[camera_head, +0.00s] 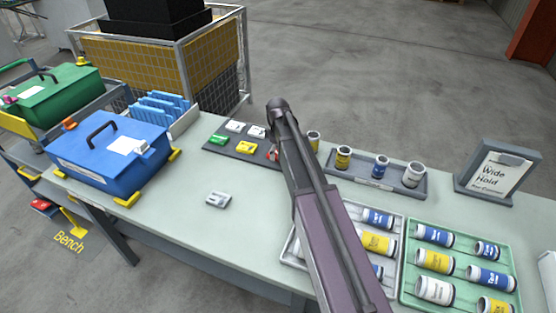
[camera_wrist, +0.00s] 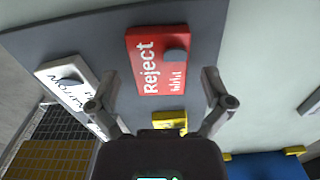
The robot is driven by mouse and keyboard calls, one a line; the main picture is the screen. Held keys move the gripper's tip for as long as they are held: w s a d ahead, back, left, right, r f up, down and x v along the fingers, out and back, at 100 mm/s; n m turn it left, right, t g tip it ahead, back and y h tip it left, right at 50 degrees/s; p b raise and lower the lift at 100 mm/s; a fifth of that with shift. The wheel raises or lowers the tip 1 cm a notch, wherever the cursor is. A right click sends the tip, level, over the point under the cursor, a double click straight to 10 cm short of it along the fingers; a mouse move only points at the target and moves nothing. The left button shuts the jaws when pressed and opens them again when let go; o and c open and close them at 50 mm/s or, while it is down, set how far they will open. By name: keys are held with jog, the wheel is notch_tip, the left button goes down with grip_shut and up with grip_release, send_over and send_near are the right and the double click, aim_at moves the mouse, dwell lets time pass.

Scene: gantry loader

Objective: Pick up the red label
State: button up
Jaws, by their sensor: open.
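The red label (camera_wrist: 150,72) reads "Reject" and has a dark grey raised knob on it. It lies flat on a dark grey mat (camera_wrist: 100,38) in the wrist view. My gripper (camera_wrist: 159,76) is open, with one finger on each side of the red label in the picture. Nothing is between the fingers in their grasp, and the height above the label is hard to tell. In the head view only a sliver of the red label (camera_head: 271,155) shows beside my arm, which hides my gripper there.
A white label (camera_wrist: 72,82) and a yellow label (camera_wrist: 170,118) lie close by on the mat. A green label (camera_head: 218,139) is also there. A blue box (camera_head: 110,150) stands left; a tray of small jars (camera_head: 398,190) and trays of cans lie right.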

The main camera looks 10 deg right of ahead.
jog(key=shift+f, duration=0.3)
jog(key=shift+c, duration=0.2)
jog(key=c, duration=0.9)
